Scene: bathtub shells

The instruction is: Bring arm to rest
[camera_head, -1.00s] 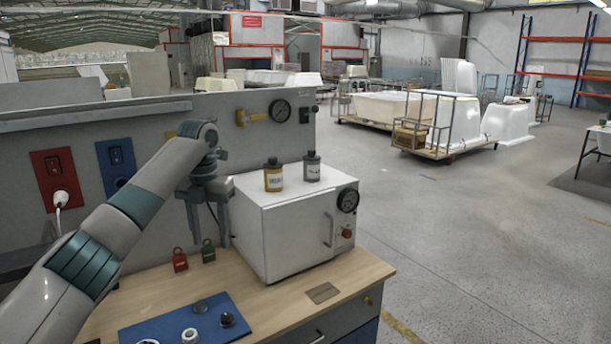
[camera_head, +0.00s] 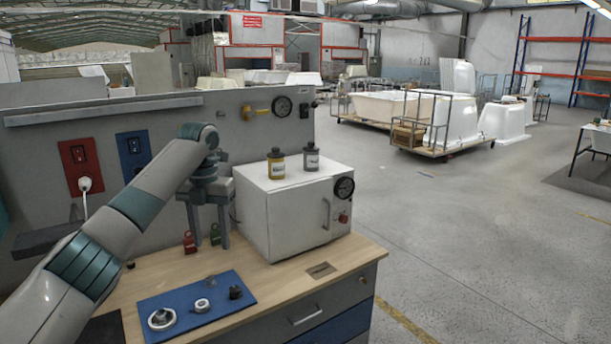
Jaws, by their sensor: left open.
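My left arm comes in from the left and bends downward at its wrist. My left gripper (camera_head: 210,240) points down over the wooden bench, left of the white box-shaped oven (camera_head: 295,222). Its two fingers are apart and I see nothing held between them. A red padlock (camera_head: 189,242) and a green padlock (camera_head: 215,234) show by the fingers; whether the fingers touch them I cannot tell. My right gripper is not in view.
A yellow bottle (camera_head: 276,165) and a grey bottle (camera_head: 311,158) stand on the oven. A blue mat (camera_head: 180,306) with several small round parts lies on the bench (camera_head: 285,290). A grey panel (camera_head: 60,145) with red and blue sockets stands behind.

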